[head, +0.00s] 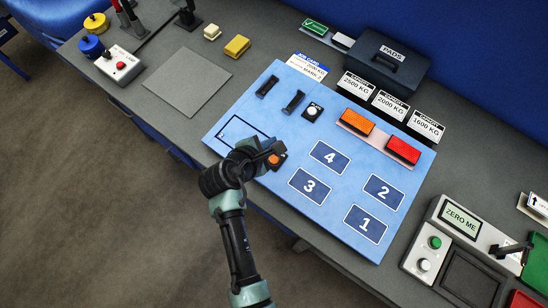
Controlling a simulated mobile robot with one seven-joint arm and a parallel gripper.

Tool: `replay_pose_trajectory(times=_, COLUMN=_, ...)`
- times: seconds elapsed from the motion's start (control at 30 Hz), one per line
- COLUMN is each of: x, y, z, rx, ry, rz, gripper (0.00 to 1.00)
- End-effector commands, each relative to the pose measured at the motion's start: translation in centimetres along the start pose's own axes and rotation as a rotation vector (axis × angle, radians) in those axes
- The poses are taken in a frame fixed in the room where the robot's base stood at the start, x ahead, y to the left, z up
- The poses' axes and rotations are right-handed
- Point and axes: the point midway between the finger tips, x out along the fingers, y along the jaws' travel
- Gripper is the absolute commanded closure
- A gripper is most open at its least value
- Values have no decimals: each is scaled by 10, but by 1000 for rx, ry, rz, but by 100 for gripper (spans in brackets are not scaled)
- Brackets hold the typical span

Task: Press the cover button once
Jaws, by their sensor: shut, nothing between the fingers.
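My gripper (277,149) is at the near left part of the blue panel (262,107), its fingers small and dark in the head view. It is shut and empty. A round orange button (274,160) on a dark base shows right at the fingertips and is partly covered by them. I cannot tell whether the fingers touch it. A white button (312,110) on a black base sits farther back on the panel. No label for a cover button is readable. A dark outlined rectangle (233,129) on the panel is partly hidden behind my gripper.
Two black handles (267,87) (293,101), numbered pads (329,157), an orange block (356,121) and a red block (403,150) are on the panel. A red-button box (119,65) stands left. A ZERO ME unit (459,220) stands right. A bare grey plate (187,82) lies left.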

Motion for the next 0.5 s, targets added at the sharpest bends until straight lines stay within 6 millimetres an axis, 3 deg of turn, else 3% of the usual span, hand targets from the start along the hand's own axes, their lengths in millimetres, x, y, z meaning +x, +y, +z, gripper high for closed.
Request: replay_pose_trajectory(times=0.5, x=46, y=-34, z=-34, rx=0, ry=0, rz=0, gripper=100)
